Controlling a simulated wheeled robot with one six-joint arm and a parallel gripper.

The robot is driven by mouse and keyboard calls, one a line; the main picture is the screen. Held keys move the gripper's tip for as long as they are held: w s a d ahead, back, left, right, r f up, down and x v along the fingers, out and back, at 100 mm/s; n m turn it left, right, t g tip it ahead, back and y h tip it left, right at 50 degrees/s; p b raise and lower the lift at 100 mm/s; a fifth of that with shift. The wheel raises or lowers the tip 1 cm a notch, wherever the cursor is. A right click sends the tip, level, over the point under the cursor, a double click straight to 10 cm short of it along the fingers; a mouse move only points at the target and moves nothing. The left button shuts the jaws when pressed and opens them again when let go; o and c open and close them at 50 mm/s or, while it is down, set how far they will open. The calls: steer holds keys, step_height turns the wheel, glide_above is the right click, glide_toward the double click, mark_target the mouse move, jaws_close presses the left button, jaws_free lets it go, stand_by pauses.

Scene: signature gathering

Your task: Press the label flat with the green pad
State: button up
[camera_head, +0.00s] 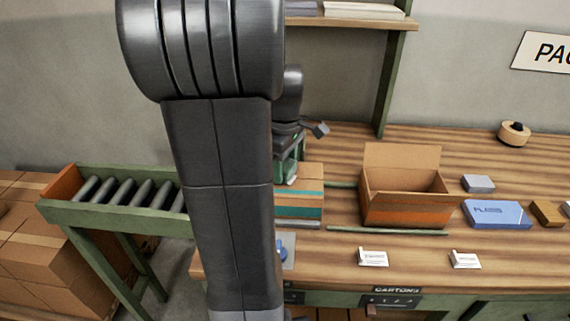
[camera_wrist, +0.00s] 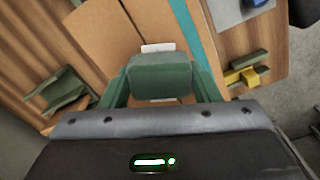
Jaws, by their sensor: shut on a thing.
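My gripper (camera_wrist: 160,86) is shut on the green pad (camera_wrist: 160,74), a block held between its two green fingers. The pad is over the top of a closed cardboard carton (camera_wrist: 105,30) with a teal stripe. A white label (camera_wrist: 158,47) shows past the pad's far edge, and a sliver shows on its near side; the pad hides the middle. I cannot tell whether the pad touches the label. In the head view the gripper (camera_head: 289,168) is just above the carton (camera_head: 298,204), partly hidden by my arm, and a little of the label (camera_head: 291,180) shows.
An open carton (camera_head: 405,205) stands right of the closed one. Blue (camera_head: 497,214) and grey (camera_head: 478,183) boxes, a tape roll (camera_head: 514,133) and two small cards (camera_head: 373,258) are on the bench. A roller conveyor (camera_head: 120,200) is left. A yellow-and-green object (camera_wrist: 245,75) lies near the bench edge.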

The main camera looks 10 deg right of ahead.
steer(key=shift+f, duration=0.5)
stand_by(1.2)
step_height(320, 180, up, 7)
steer(key=p, duration=0.6)
steer(key=shift+r, duration=0.15)
steer(key=shift+f, duration=0.2)
stand_by(0.4)
